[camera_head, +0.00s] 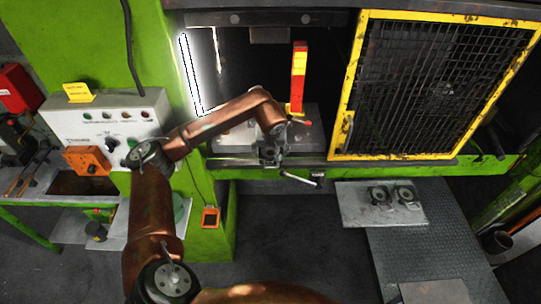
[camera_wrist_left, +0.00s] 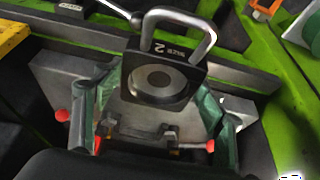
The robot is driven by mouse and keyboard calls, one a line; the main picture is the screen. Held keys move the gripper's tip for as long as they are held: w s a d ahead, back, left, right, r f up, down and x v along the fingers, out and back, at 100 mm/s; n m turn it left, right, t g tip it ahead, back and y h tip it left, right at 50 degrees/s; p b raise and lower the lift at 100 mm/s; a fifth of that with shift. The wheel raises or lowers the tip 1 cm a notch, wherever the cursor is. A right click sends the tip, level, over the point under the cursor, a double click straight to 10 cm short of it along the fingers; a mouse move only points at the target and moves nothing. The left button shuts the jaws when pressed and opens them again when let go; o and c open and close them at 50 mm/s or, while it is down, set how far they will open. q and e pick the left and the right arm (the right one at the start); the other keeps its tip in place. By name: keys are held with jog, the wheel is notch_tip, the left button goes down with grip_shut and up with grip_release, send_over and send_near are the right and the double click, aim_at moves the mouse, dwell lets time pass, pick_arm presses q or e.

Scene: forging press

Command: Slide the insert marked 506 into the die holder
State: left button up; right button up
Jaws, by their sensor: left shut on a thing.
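My left gripper (camera_head: 268,152) reaches over the front edge of the press bed. In the left wrist view, a dark square insert (camera_wrist_left: 190,91) with a round ringed hole and a metal loop handle (camera_wrist_left: 207,38) sits between the fingers of my left gripper (camera_wrist_left: 163,85), which is shut on it. My right gripper is out of view.
Two round-holed pieces (camera_head: 381,196) (camera_head: 405,195) lie on a grey plate (camera_head: 350,207) at right. A yellow-framed mesh guard (camera_head: 440,85) flanks the opening. A red and yellow post (camera_head: 298,75) stands behind the gripper. A black-handled lever (camera_head: 318,179) projects from the front edge.

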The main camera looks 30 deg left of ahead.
pick_arm(q)
jog(key=shift+w+a+r, duration=0.1)
jog(key=shift+w+a, duration=1.05)
jog(key=shift+w, duration=0.75)
jog(key=shift+w+a+r, duration=0.1)
jog(key=shift+w+a, duration=1)
jog(key=shift+w, duration=0.8)
jog(key=shift+w+a, duration=1.15)
jog(key=shift+w, duration=0.75)
jog(key=shift+f, duration=1.3)
jog(key=o, duration=2.1)
jog(key=shift+s, duration=0.2)
jog(key=shift+o, duration=0.2)
jog(key=shift+f, duration=0.4)
jog(key=v, duration=1.2)
jog(key=shift+r, duration=0.15)
